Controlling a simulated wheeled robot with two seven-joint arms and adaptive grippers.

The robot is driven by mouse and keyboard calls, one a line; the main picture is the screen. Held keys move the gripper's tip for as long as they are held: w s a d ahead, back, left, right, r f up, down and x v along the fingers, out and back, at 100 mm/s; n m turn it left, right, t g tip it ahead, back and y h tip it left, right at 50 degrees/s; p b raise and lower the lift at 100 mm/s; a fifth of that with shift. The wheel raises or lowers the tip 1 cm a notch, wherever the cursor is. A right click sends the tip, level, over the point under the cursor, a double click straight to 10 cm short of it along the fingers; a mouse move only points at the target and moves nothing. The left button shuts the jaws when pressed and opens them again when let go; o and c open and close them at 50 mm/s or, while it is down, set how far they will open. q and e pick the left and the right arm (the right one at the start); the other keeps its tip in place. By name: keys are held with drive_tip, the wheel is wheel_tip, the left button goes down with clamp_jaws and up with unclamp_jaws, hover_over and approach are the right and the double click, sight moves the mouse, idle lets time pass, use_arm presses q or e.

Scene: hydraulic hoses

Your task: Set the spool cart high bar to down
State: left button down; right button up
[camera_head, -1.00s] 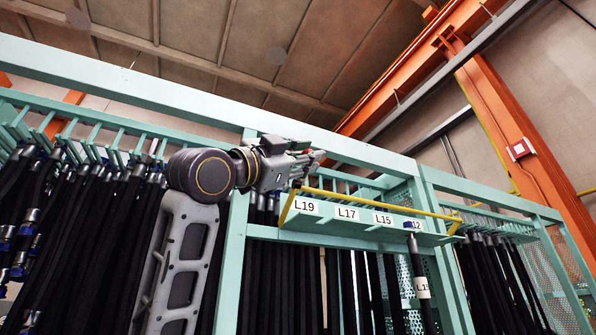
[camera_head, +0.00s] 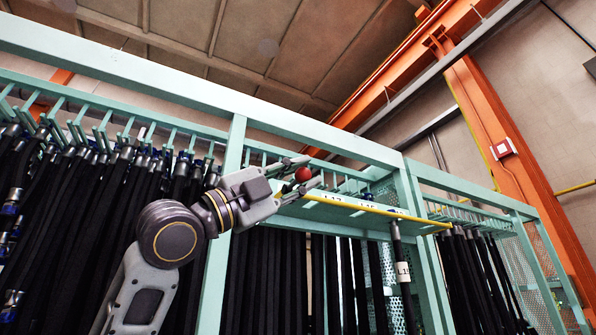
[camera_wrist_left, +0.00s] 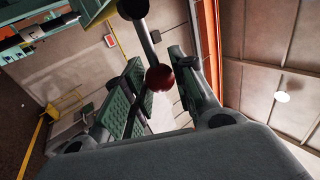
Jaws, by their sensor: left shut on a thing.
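A red ball knob (camera_head: 303,174) sits between the fingers of my left gripper (camera_head: 312,169), near the bar's left end. In the left wrist view the red knob (camera_wrist_left: 160,78) is at the end of a grey rod (camera_wrist_left: 146,42), with a finger on either side. My left gripper is shut on it. The link between knob and bar is not clear. My right gripper is not in view.
The turquoise frame (camera_head: 228,185) has an upright close to my left wrist and a top beam (camera_head: 300,127) above. Black hoses (camera_head: 265,280) hang below the shelf and on both sides. An orange column (camera_head: 500,140) stands at the right.

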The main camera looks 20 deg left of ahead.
use_arm(q)
drive_tip(key=shift+d+f, duration=0.1)
drive_tip(key=shift+f, duration=0.15)
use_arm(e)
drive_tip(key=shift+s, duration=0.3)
use_arm(q)
drive_tip(key=shift+w+d+f, duration=0.1)
drive_tip(key=shift+f, duration=0.05)
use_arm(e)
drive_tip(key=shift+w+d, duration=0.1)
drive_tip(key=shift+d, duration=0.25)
use_arm(q)
drive_tip(key=c, duration=1.5)
unclamp_jaws()
drive_tip(key=shift+c, duration=0.2)
drive_tip(key=shift+o, duration=0.6)
drive_tip(key=shift+a, duration=0.2)
drive_tip(key=shift+v, duration=0.75)
drive_tip(key=v, duration=1)
drive_tip(key=shift+s, duration=0.25)
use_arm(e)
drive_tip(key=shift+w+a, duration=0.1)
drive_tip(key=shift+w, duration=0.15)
use_arm(q)
drive_tip(key=shift+a, duration=0.1)
